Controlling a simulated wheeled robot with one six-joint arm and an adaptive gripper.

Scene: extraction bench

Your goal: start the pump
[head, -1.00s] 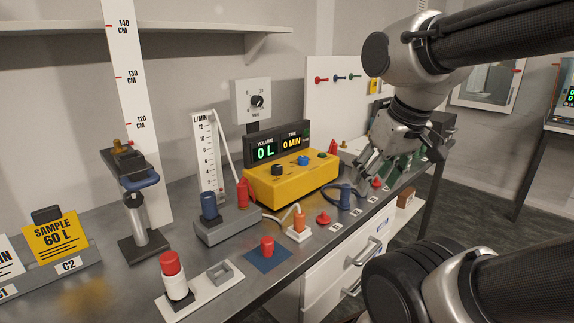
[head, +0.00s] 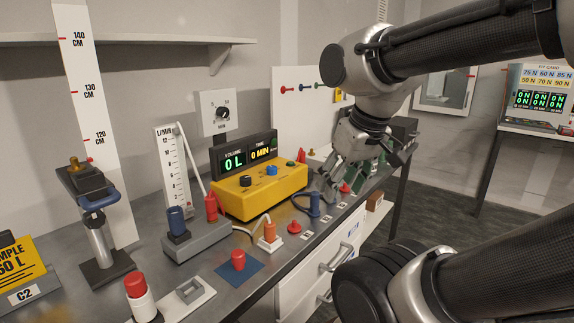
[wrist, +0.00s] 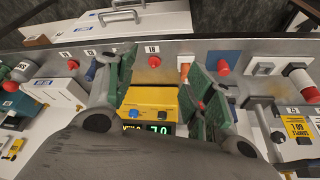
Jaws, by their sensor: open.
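My gripper (head: 345,178) is open and empty, to the right of the box and over the bench. I cannot tell the gripper's exact height above the bench.
A blue plug-like part (head: 314,203), a red knob (head: 293,227) and an orange part (head: 269,233) stand along the front edge. White drawers (head: 335,250) lie below the bench.

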